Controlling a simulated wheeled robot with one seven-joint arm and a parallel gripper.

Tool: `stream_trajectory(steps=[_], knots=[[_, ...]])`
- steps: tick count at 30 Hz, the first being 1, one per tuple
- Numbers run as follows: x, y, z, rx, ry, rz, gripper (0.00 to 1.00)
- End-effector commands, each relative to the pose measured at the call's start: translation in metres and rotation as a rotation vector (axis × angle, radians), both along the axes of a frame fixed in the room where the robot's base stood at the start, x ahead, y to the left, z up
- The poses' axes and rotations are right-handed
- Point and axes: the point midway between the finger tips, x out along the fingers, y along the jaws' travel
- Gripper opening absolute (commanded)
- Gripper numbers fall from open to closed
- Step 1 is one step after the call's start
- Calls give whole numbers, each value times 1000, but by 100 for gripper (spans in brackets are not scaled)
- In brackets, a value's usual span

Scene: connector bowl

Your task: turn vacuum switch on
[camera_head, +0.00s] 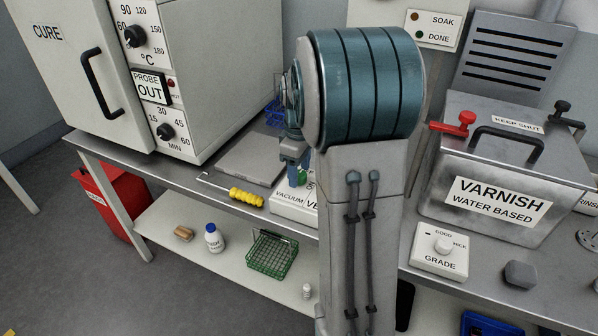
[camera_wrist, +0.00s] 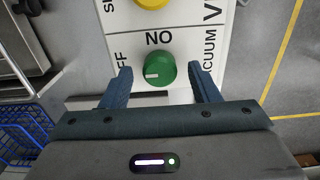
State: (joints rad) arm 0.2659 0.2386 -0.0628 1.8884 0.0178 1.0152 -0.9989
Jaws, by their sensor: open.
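The white vacuum switch box (camera_head: 289,199) sits on the bench, partly hidden behind my arm. In the wrist view its panel (camera_wrist: 205,45) carries a green round knob (camera_wrist: 160,70) with a white mark on its left part, toward the letters "FF". The letters "NO" stand just above the knob. The green knob also shows in the head view (camera_head: 302,177). My gripper (camera_wrist: 160,73) is open, with one blue finger on each side of the knob and gaps between. I cannot tell whether the fingertips reach down to its level. In the head view my gripper (camera_head: 294,163) is above the box.
A yellow knob (camera_wrist: 153,3) is on the same panel. A yellow-handled tool (camera_head: 246,198) lies left of the box, near the bench edge. A cure oven (camera_head: 215,70) stands at the left, a varnish tank (camera_head: 500,180) at the right. A blue basket (camera_wrist: 25,130) is nearby.

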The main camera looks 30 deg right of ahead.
Motion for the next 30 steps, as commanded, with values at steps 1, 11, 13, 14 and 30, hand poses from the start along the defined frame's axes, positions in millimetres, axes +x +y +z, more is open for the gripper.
stream_trajectory(steps=[1, 11, 13, 14, 30], knots=[[0, 0, -4, 0, 1, 0, 55], [0, 0, -8, 0, 0, 0, 55], [0, 0, -7, 0, 0, 0, 42], [0, 0, -7, 0, 0, 0, 33], [0, 0, -6, 0, 1, -77, 11]])
